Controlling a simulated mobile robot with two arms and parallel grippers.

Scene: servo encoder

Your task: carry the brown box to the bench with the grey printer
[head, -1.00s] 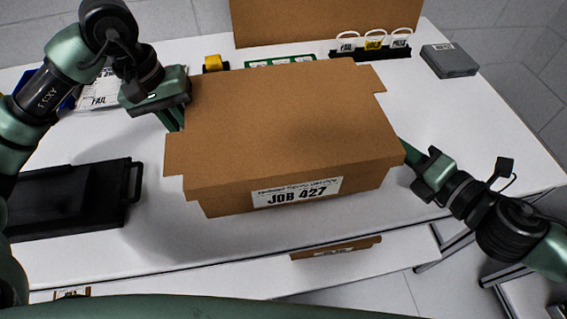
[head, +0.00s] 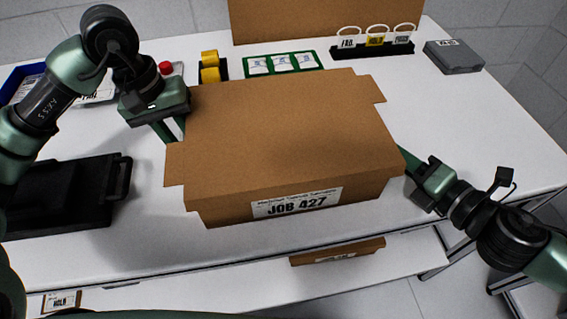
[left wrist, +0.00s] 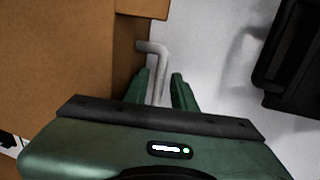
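The brown box (head: 290,135), labelled JOB 427, is closed and fills the middle of the head view, level above the white bench. My left gripper (head: 175,128) is at its left side. In the left wrist view its two fingers (left wrist: 162,88) are shut around a grey bent handle (left wrist: 155,50) on the box's side. My right gripper (head: 406,160) is at the box's right side; its fingertips are partly hidden by the box, but the box is held between both arms. I cannot identify a grey printer in these views.
The white bench (head: 480,140) lies below. A black case (head: 65,195) is at left. Behind stand a yellow item (head: 210,66), a green tray (head: 283,63), a tag rack (head: 372,50), a flat grey box (head: 453,56) and a brown panel (head: 325,20). A lower shelf (head: 200,290) holds a small brown bin (head: 337,251).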

